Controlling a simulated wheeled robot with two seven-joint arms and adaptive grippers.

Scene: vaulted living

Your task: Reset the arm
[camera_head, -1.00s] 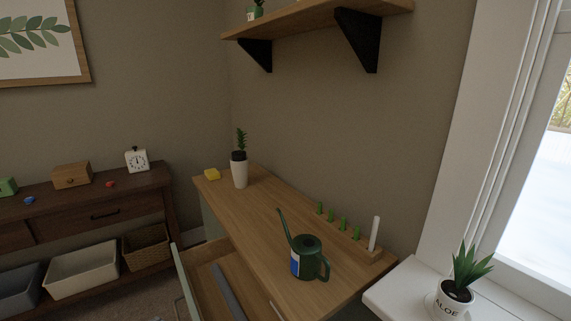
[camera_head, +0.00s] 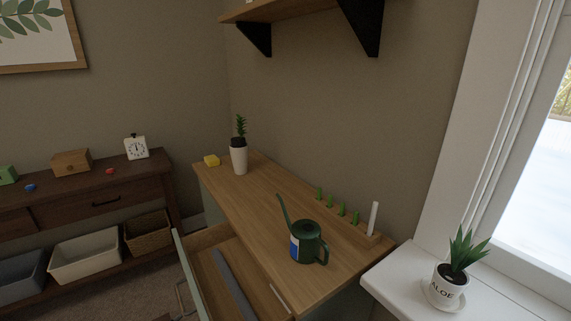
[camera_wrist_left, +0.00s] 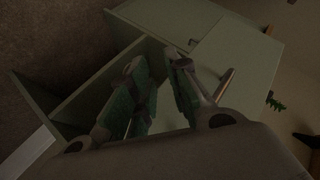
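My left gripper (camera_wrist_left: 160,68) shows in the left wrist view. Its two green-padded fingers stand apart, and I see nothing held between them. Behind them is the pale green cabinet (camera_wrist_left: 235,62), with an open drawer; the view is dim and tilted. Neither arm shows in the head view, and my right gripper is in no view. In the head view, the cabinet's wooden top (camera_head: 262,210) bears a dark green watering can (camera_head: 312,240) with a blue and white label.
The open drawer (camera_head: 215,275) juts out from the cabinet front. An aloe pot (camera_head: 449,285) is on the sill at right.

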